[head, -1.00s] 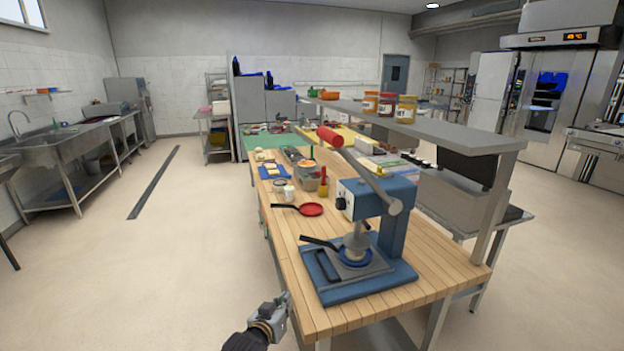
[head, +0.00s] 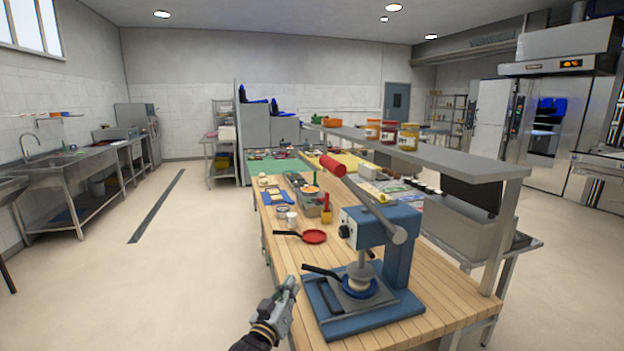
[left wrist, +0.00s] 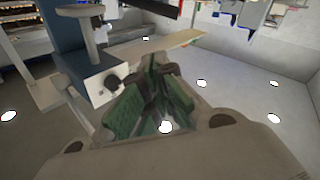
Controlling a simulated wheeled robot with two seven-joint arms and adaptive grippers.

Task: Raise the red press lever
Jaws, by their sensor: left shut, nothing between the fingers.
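The blue press (head: 366,220) stands on the near end of the wooden worktable. Its lever has a red cylindrical grip (head: 332,165) at the upper end of a grey bar (head: 370,204), which slants up and away to the left from the press head. My left gripper (head: 290,284) is shut and empty. It is beside the table's left edge, left of the press base, lower than the red grip and apart from it. In the left wrist view, its green-padded fingers (left wrist: 157,75) show close together, with the press body (left wrist: 92,77) to the left. My right gripper is out of view.
A black-handled pan (head: 352,287) sits on the press base under the plunger. A red pan (head: 313,237) lies on the worktable (head: 436,312) behind the press. A grey raised shelf (head: 460,160) with jars runs along the right. Open floor lies left of the table.

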